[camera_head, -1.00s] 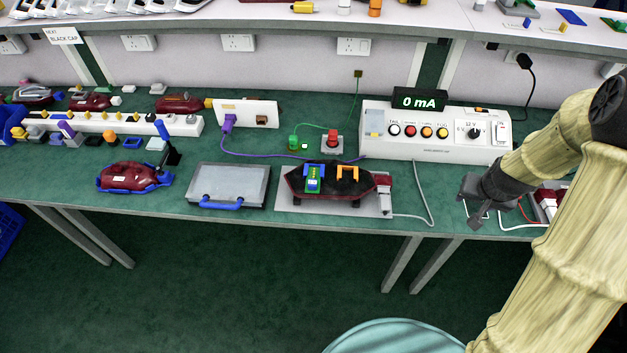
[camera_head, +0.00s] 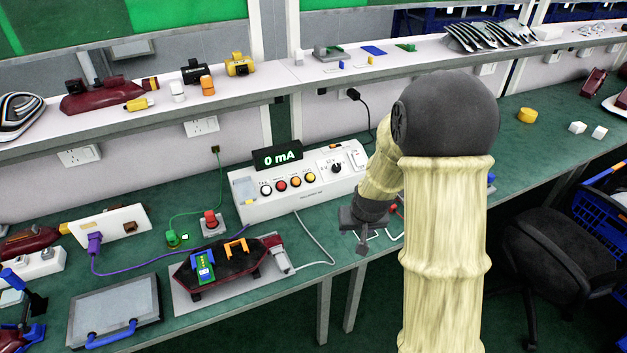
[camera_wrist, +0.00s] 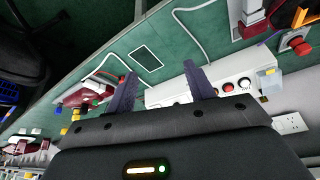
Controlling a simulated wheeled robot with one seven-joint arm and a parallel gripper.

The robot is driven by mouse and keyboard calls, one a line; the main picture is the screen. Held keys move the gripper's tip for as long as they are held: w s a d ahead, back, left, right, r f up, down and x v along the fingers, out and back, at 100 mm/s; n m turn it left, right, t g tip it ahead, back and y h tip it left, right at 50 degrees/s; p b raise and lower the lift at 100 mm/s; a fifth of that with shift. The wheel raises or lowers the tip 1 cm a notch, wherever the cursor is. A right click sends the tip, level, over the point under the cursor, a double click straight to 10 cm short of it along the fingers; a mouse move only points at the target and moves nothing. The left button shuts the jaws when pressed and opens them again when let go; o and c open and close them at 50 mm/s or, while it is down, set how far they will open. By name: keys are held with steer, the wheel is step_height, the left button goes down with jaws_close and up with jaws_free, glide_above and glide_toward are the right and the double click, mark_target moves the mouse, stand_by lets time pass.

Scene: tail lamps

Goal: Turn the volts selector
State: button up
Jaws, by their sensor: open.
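The volts selector (camera_head: 336,168) is a small black knob on the right part of the white control box (camera_head: 262,205). The box also bears a row of coloured round buttons and a black display (camera_head: 278,156) reading 0 mA. My gripper (camera_head: 357,240) hangs in front of the box's lower right, near the table's front edge and apart from the knob. In the wrist view my gripper (camera_wrist: 160,82) is open and empty, with the white box (camera_wrist: 224,86) and its buttons beyond the right finger. I cannot make out the selector there.
A grey case (camera_head: 115,310) lies further left. White cables run across the green table. A black chair (camera_head: 560,240) stands at the right.

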steer(key=s+r+g, duration=0.1)
steer(key=s+r, duration=0.2)
steer(key=s, duration=0.5)
steer(key=s+r, duration=0.4)
steer(key=s, duration=0.5)
steer(key=shift+s+a+r+g, duration=0.15)
steer(key=shift+s+a+g, duration=0.15)
steer(key=shift+g, duration=0.1)
steer(key=shift+w, duration=0.15)
steer(key=c, duration=0.4)
steer(key=shift+w, duration=0.1)
